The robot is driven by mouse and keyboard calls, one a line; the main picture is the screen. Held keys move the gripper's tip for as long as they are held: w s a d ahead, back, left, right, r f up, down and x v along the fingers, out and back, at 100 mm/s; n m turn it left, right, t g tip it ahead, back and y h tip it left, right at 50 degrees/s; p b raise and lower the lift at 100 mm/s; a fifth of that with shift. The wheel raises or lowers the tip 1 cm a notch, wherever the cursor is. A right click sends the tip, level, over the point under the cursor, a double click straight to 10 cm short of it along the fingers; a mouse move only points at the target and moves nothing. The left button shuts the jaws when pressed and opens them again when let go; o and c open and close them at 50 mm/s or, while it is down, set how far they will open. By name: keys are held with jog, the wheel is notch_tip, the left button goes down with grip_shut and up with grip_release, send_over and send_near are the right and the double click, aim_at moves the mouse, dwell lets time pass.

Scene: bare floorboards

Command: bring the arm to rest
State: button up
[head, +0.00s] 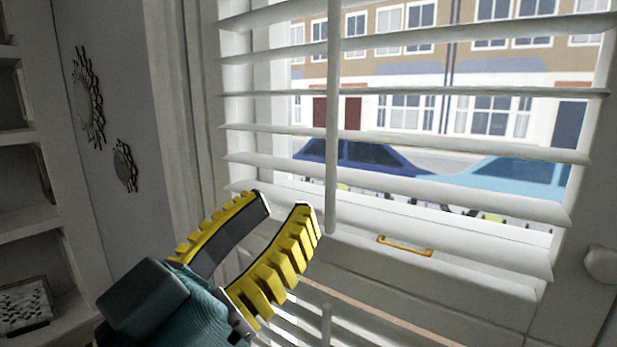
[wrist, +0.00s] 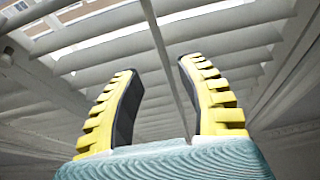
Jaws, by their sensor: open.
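My gripper (head: 284,203) is raised in front of the window in the head view, with its two yellow ribbed fingers apart and nothing between them. It also shows in the wrist view (wrist: 155,65), where the gap between the fingers is empty and the slats lie beyond. The fingertips appear close to the blinds in the head view; I cannot tell whether they touch them. The lower part of my arm is out of view.
White slatted blinds (head: 420,180) with a vertical rod (head: 333,120) cover the window. A yellow handle (head: 404,246) is below them, and a white knob (head: 601,264) is at the right. Shelves (head: 30,215) stand at the left, beside two wall ornaments (head: 88,100).

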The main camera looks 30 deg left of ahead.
jog(key=shift+s+f, duration=0.25)
jog(key=shift+s, duration=0.4)
